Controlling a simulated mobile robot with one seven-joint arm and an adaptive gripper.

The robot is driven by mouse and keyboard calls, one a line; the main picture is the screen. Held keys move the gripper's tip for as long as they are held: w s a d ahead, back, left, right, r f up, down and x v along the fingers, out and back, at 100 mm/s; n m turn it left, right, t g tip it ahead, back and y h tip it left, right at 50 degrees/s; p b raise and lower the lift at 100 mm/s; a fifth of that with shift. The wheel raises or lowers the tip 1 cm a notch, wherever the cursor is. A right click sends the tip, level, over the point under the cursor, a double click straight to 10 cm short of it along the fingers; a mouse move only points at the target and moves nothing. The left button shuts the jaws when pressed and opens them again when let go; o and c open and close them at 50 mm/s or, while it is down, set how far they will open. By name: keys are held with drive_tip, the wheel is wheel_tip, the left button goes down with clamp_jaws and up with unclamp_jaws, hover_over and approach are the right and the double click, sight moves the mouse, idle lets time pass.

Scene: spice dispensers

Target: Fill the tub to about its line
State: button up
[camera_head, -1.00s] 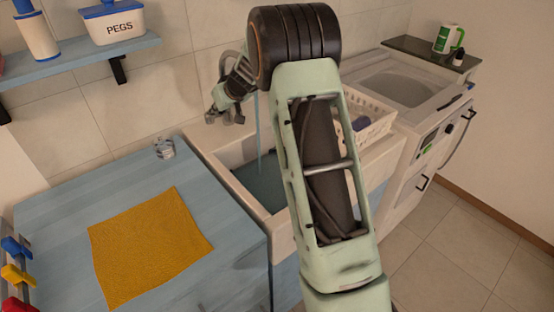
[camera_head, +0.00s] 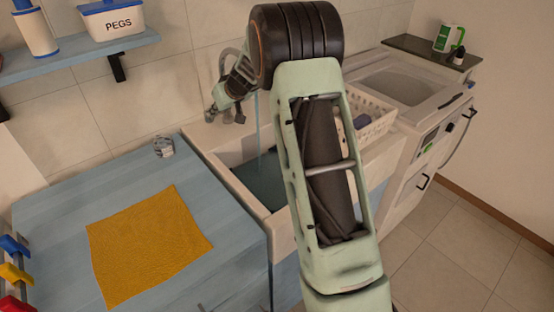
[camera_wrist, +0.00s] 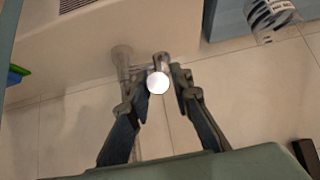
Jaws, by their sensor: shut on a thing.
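The tub (camera_head: 205,152) is a pale sink set between the blue counter and the washing machine. Blue-grey water (camera_head: 262,182) stands in it, and a thin stream (camera_head: 258,128) falls into it. My arm hides its right part, and I cannot make out a fill line. My gripper (camera_head: 226,112) is at the wall above the tub's back left corner. In the wrist view, my gripper (camera_wrist: 163,82) is shut on the bright round tap knob (camera_wrist: 158,83), with a finger on each side. The metal tap body (camera_wrist: 122,62) shows beside it.
A yellow cloth (camera_head: 148,245) and a small clear and grey item (camera_head: 163,147) lie on the blue counter (camera_head: 50,215). A white basket (camera_head: 375,118) is right of my arm. A shelf (camera_head: 75,60) with a pegs tub (camera_head: 113,22) is at upper left.

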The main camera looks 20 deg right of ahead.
drive_tip(key=shift+s+d+f+b, duration=0.1)
drive_tip(key=shift+s+f+b, duration=0.15)
drive_tip(key=shift+f+b, duration=0.25)
drive_tip(key=shift+s+d+f+b, duration=0.1)
drive_tip(key=shift+s+f+b, duration=0.1)
drive_tip(key=shift+f+b, duration=0.3)
drive_tip(key=shift+s+f+b, duration=0.2)
drive_tip(key=shift+f+b, duration=0.25)
drive_tip(key=shift+b, duration=0.6)
drive_tip(key=o, duration=1)
drive_tip(key=shift+r, duration=0.1)
drive_tip(key=shift+c, duration=0.2)
drive_tip(key=b+v, duration=0.1)
drive_tip(key=v, duration=0.6)
